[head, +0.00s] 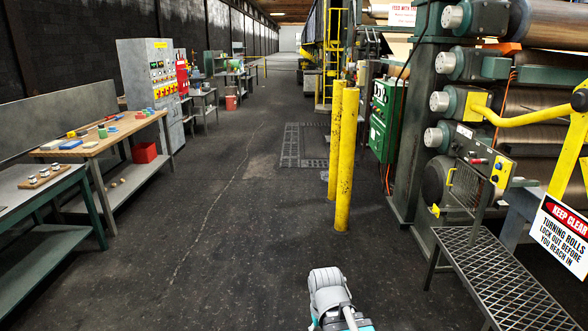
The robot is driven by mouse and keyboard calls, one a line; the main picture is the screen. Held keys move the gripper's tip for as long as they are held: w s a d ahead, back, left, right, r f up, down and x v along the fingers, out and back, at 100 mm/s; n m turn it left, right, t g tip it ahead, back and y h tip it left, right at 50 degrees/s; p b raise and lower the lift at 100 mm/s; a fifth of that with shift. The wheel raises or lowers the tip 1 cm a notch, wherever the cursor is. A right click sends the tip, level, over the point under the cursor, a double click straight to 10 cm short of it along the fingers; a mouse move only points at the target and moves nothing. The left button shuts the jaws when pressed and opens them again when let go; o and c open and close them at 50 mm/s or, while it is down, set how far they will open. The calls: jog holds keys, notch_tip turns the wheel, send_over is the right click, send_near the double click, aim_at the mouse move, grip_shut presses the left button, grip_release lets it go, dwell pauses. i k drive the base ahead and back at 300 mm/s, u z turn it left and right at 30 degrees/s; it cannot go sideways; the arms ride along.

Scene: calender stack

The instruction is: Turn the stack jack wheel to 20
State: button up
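The calender stack (423,130) stands at the right, with several large rolls one above another and round grey shaft ends on its near side. I cannot make out a jack wheel or a number scale on it in this view. A small control panel (487,160) with coloured buttons is in front of the lower rolls. A grey and teal part of my own arm shows at the bottom middle, over bare floor and apart from the stack. My gripper's fingers are not in view.
Two yellow bollards (346,160) stand left of the stack. A grated step (505,275), yellow rail (530,117) and keep-clear sign (563,235) are at the right. Workbenches (100,140) and a grey control cabinet (147,88) line the left. The middle aisle (235,200) is clear.

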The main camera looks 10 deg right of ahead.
aim_at(454, 145)
jog(key=z, duration=0.25)
jog(key=i, duration=1.5)
jog(key=z, duration=0.55)
jog(key=i, duration=0.8)
jog(key=z, duration=0.75)
jog(key=i, duration=1.2)
jog(key=z, duration=0.55)
